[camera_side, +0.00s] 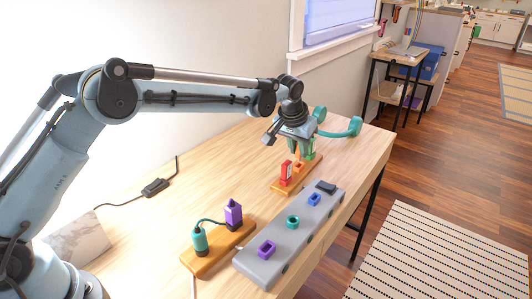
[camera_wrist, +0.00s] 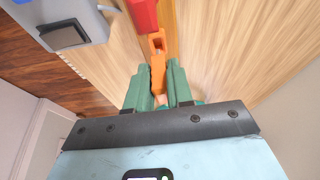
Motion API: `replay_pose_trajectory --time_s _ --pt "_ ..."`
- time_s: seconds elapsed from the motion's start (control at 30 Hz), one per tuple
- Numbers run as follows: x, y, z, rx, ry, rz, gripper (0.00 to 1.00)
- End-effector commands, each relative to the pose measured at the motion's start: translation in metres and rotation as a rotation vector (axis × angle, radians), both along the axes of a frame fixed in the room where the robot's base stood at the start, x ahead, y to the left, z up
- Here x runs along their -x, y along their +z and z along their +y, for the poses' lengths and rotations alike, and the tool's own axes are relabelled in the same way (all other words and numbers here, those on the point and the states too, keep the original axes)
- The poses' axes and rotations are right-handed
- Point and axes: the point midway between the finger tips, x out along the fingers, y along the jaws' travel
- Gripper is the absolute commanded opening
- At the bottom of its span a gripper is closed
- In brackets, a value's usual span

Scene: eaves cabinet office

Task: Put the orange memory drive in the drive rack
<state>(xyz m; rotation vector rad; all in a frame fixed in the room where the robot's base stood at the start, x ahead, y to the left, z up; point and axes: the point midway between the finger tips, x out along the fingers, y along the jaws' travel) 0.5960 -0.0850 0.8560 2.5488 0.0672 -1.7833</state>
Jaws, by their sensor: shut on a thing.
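My gripper (camera_side: 307,150) has green fingers and is at the far end of the desk, low over a wooden block (camera_side: 280,187). In the wrist view the fingers (camera_wrist: 158,88) are closed on the orange memory drive (camera_wrist: 158,74), which lies between their tips. An orange piece with a dark opening shows just beyond the tips; I cannot tell whether it is part of the drive or a socket. Orange also shows in the side view beside the red drive (camera_side: 286,173), which stands upright in the wooden block, apparently the drive rack. How deep the orange drive sits is hidden.
A grey block (camera_side: 262,255) with purple, teal and blue sockets lies in front. A nearer wooden block (camera_side: 205,262) holds a teal plug (camera_side: 199,239) and a purple piece (camera_side: 233,213). A teal handset-like object (camera_side: 345,130) is behind my gripper. The desk's left middle is mostly clear.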

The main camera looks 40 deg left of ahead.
Motion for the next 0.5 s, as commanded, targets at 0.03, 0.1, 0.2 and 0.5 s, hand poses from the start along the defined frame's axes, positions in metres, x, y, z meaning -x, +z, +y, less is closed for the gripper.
replay_pose_trajectory --time_s 0.03,0.1,0.2,0.5 --pt "0.0 0.0 0.0 0.0 0.0 0.0 0.0" --pt "0.0 0.0 0.0 0.0 0.0 0.0 0.0" --pt "0.0 0.0 0.0 0.0 0.0 0.0 0.0" --pt "-0.0001 -0.0033 0.0 0.0 0.0 0.0 0.0"
